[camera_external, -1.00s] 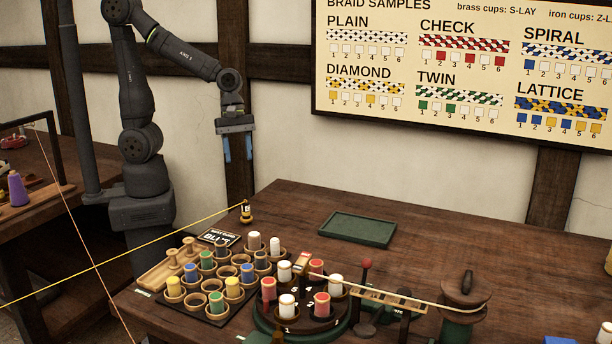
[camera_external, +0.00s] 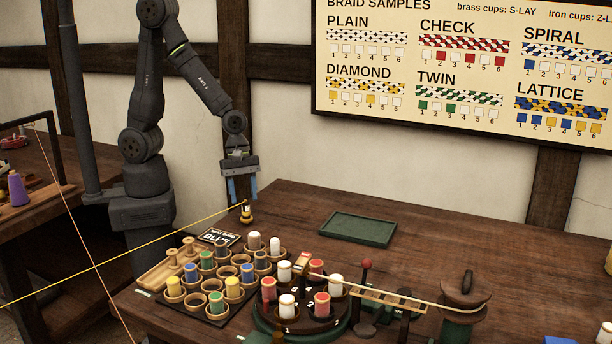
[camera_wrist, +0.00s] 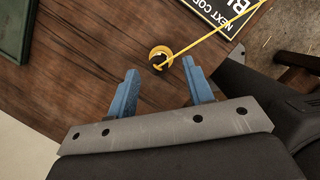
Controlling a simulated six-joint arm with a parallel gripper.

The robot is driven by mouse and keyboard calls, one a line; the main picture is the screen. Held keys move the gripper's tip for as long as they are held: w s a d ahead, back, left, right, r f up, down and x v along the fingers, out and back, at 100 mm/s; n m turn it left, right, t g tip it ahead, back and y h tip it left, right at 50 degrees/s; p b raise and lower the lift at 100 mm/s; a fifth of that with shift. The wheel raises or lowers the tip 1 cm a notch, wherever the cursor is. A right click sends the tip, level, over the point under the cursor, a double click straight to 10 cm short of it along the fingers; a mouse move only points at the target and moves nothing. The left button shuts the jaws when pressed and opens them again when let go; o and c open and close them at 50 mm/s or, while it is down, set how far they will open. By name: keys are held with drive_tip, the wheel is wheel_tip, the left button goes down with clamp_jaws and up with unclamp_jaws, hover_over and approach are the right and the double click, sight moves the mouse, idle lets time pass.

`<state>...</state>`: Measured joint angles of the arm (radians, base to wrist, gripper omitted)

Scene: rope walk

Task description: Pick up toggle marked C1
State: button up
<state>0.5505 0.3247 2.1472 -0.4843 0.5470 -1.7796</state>
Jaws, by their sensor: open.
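The toggle (camera_external: 246,213) stands at the table's back left edge, a small dark and yellow piece with a pale marked face and a yellow cord tied to it. I cannot read its mark clearly. In the wrist view the toggle (camera_wrist: 160,58) shows from above as a yellow ring with a dark middle, ahead of the fingers. My gripper (camera_external: 243,190) is open and empty, pointing down just above the toggle. Its blue fingers (camera_wrist: 158,88) show apart in the wrist view, with the toggle beyond their tips, not between them.
The yellow cord (camera_external: 120,258) runs from the toggle to the lower left. A dark sign (camera_external: 220,239) and a rack of coloured bobbins (camera_external: 215,283) lie in front. A round braiding stand (camera_external: 300,318) is at right.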

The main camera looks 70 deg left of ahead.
sight(242, 204)
drive_tip(key=shift+x, duration=2.6)
drive_tip(key=shift+w, duration=0.1)
drive_tip(key=shift+c, duration=0.2)
drive_tip(key=c, duration=0.8)
drive_tip(key=shift+d+r, duration=0.1)
drive_tip(key=shift+r, duration=0.1)
